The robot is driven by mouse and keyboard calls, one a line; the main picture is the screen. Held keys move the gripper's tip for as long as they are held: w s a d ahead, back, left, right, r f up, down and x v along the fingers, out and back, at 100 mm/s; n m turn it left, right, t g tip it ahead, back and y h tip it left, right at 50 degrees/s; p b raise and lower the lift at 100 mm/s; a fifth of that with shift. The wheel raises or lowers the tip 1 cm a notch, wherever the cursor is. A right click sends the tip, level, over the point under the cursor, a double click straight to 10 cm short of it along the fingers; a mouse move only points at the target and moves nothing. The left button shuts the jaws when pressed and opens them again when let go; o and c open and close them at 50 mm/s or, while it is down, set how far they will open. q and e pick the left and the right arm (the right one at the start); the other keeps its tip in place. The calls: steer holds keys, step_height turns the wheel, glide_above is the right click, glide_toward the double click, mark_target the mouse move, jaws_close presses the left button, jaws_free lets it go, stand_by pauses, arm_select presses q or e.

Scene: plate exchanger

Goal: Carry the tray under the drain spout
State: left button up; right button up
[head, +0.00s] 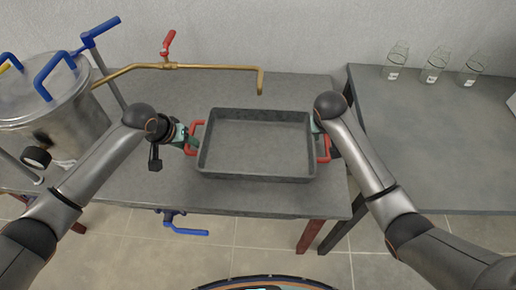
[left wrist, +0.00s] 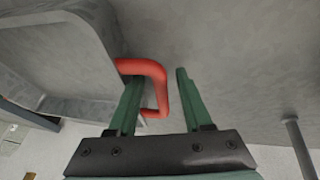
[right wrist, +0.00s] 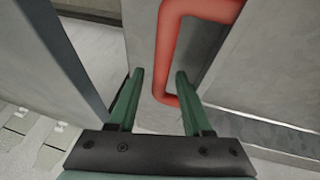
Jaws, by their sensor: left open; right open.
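The grey rectangular tray (head: 257,178) lies on the table in the head view, with a red handle at each end. My left gripper (head: 188,140) is at the left handle (head: 197,127). In the left wrist view its open fingers (left wrist: 158,78) stand on either side of the red handle (left wrist: 155,68). My right gripper (head: 318,125) is at the right handle (head: 324,149). In the right wrist view its open fingers (right wrist: 160,74) have the handle bar (right wrist: 166,50) between them in the picture; contact cannot be told. The brass drain spout (head: 261,82) points down behind the tray.
A steel vessel (head: 50,105) with blue handles stands at the left. A red valve lever (head: 168,42) sits on the brass pipe. A second table (head: 430,140) at the right holds glass jars (head: 435,66).

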steer(key=shift+r, duration=0.1)
arm_select(q)
steer(key=v, duration=1.2)
arm_select(e)
steer(key=v, duration=1.2)
steer(key=shift+s+a, duration=0.1)
